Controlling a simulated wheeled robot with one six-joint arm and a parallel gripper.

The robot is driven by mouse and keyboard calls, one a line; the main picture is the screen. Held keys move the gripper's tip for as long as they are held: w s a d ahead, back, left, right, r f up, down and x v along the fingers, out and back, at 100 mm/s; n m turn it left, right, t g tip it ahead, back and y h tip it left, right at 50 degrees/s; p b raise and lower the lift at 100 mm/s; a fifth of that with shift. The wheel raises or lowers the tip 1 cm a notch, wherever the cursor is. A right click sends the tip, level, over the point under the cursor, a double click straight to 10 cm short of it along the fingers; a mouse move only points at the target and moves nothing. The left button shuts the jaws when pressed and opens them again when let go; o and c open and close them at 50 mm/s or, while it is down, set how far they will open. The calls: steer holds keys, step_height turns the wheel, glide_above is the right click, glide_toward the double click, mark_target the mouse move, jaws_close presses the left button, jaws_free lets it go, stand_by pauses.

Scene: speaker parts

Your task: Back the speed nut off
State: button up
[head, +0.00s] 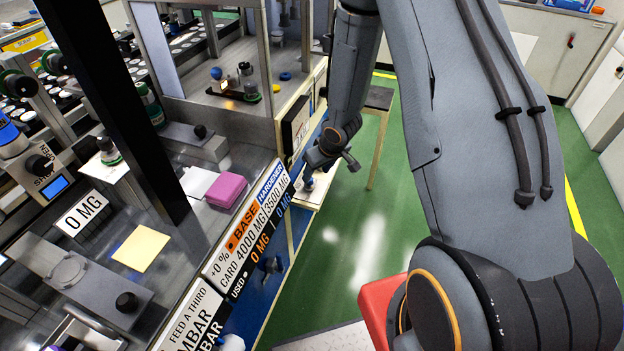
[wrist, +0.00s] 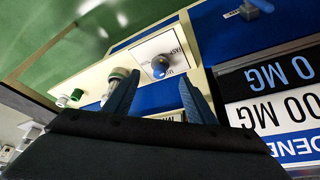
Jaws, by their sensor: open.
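A round blue knob (wrist: 160,67) stands on a white lettered plate (wrist: 168,48) in the wrist view, just beyond and between my fingertips. I cannot tell for sure whether this knob is the speed nut. My gripper (wrist: 158,78) is open, with one finger on each side of the knob in the picture and nothing held. Contact with the knob is not visible. In the head view my gripper (head: 326,154) is low beside the bench front, near a small blue knob (head: 308,184) on a pale ledge.
Smaller green (wrist: 77,95) and white pieces lie farther left. The lettered bench panel (head: 250,225) is close; green floor (head: 350,250) is open to the right.

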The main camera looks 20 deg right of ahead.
mark_target(312, 180)
steer(key=shift+p+x, duration=0.35)
steer(key=shift+x, duration=3.6)
steer(key=shift+a, duration=0.1)
steer(key=c, duration=1.1)
steer(key=shift+o, duration=0.2)
steer(key=shift+n+p, duration=0.3)
steer(key=shift+p, duration=0.05)
steer(key=n+p, duration=0.1)
steer(key=n+y+p, duration=0.1)
steer(key=n, duration=0.1)
steer(key=shift+w+d+g, duration=0.1)
steer(key=shift+d+g, duration=0.1)
steer(key=shift+g, duration=0.1)
steer(key=shift+w+d+n+g+y+b, duration=0.1)
steer(key=shift+n+g+y+b, duration=0.35)
steer(key=shift+n, duration=1.35)
steer(key=shift+n+y, duration=0.25)
steer(key=shift+n, duration=0.05)
